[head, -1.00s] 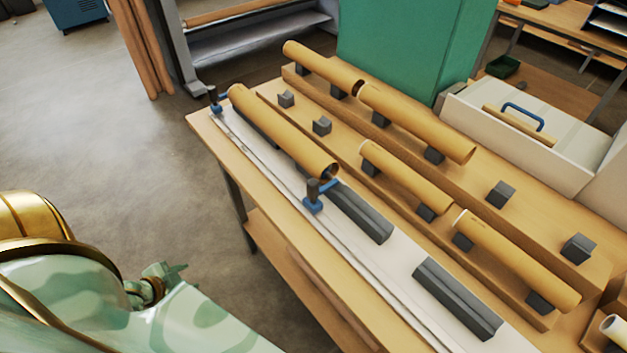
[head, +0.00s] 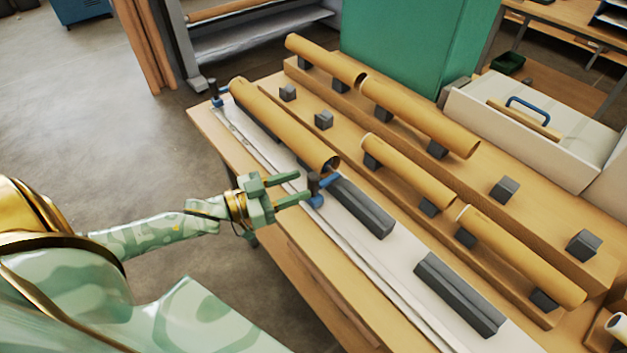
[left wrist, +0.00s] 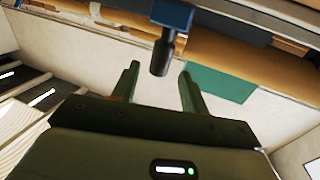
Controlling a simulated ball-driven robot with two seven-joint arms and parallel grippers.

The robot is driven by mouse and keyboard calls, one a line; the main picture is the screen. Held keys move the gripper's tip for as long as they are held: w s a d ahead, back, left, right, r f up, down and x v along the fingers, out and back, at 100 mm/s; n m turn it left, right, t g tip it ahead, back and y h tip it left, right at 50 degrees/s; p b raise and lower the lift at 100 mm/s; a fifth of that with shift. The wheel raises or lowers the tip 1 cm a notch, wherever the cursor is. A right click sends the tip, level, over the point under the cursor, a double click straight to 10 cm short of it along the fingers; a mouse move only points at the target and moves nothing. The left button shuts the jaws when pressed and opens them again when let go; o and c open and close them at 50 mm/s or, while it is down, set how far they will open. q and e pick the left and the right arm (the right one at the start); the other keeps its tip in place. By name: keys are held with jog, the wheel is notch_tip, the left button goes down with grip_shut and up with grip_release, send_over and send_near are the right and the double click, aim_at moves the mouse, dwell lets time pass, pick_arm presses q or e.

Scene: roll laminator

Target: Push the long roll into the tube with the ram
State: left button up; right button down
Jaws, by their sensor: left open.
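A brown cardboard tube (head: 283,122) lies along the white strip at the table's front, its dark open end facing right. At that end stands a blue clamp with a dark upright handle (head: 313,182). My left gripper (head: 304,188) is open, its fingers pointing at this handle. In the left wrist view the dark handle (left wrist: 162,56) shows between the fingertips, with no grip on it. Brown rolls lie on the stepped rack: two on the back step (head: 325,60) (head: 422,116), two on the front step (head: 405,170) (head: 520,256). My right gripper is out of view.
Dark grey cradles (head: 360,205) (head: 460,295) lie in line right of the tube. A second blue clamp (head: 217,95) stands at its far end. A wooden bar with a blue handle (head: 527,103) lies in a white tray at the right. Floor left of the table is clear.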

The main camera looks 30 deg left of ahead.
aim_at(308, 182)
pick_arm(q)
jog(key=x, duration=0.5)
jog(key=shift+s, duration=0.1)
